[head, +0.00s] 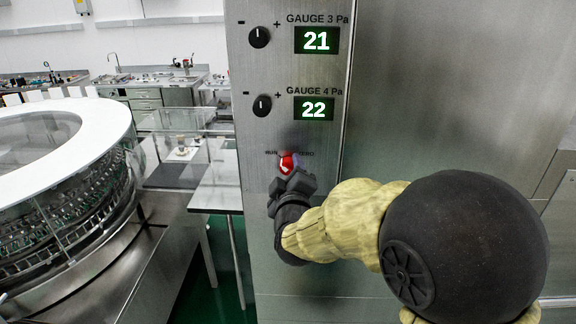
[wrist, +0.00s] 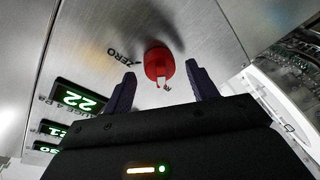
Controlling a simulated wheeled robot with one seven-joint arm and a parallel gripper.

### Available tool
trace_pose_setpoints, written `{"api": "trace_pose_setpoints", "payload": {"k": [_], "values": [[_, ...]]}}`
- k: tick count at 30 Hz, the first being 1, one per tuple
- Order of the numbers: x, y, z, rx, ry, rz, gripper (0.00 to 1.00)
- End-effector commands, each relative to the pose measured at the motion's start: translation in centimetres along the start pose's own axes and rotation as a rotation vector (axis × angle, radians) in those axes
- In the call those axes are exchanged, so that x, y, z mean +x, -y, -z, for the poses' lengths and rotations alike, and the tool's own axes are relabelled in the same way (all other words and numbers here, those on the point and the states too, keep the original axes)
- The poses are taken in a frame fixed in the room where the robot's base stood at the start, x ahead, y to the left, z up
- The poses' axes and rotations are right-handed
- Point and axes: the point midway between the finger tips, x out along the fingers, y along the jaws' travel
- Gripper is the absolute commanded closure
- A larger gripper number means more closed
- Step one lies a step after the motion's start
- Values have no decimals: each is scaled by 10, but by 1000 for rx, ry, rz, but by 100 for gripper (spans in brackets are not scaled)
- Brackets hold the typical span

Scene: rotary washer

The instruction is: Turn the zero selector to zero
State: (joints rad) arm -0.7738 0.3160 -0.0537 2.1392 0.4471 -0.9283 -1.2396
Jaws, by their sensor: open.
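The zero selector is a red knob (head: 287,163) with a white mark, set low on the steel panel between the RUN and ZERO labels. In the head view my gripper (head: 291,183) is just in front of it and hides its lower part. In the wrist view the red selector (wrist: 159,64) lies ahead between my two open fingers (wrist: 160,85), a little beyond their tips. The ZERO label (wrist: 125,55) is beside it in the wrist view. The fingers hold nothing, and no contact with the knob is visible.
Above the selector are two black knobs, for gauge 3 (head: 259,37) and gauge 4 (head: 262,105). Their displays read 21 (head: 317,40) and 22 (head: 314,108). A large round washer (head: 60,150) stands at the left. The panel around the selector is flat and clear.

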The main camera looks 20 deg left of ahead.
Motion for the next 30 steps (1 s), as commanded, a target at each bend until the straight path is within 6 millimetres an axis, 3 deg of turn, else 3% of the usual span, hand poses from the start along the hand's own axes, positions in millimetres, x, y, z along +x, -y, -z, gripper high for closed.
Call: {"api": "trace_pose_setpoints", "payload": {"k": [12,19,30], "values": [[10,0,0,0,0,0,42],[10,1,0,0,0,1,85],[10,2,-1,32,-4,-3,86]]}}
